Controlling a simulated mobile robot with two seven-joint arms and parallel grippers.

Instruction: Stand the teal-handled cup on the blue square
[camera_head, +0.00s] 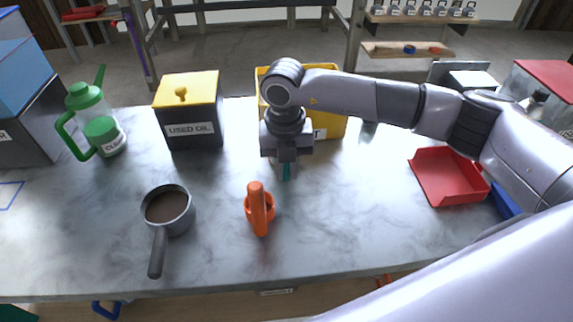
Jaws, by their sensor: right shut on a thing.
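My right gripper (286,165) points down over the middle of the table, in front of the yellow bin. I cannot tell whether the cup touches the table. A blue outlined square (10,194) is marked on the table at the far left edge, partly cut off by the picture, and its visible part is empty. My left gripper is not in view.
Between gripper and square stand an orange object (260,208), a dark-handled pan (168,210) with brown contents, a used oil box (192,108) and a green-handled jug (96,122). A red tray (447,178) lies to the right. The table's front left is clear.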

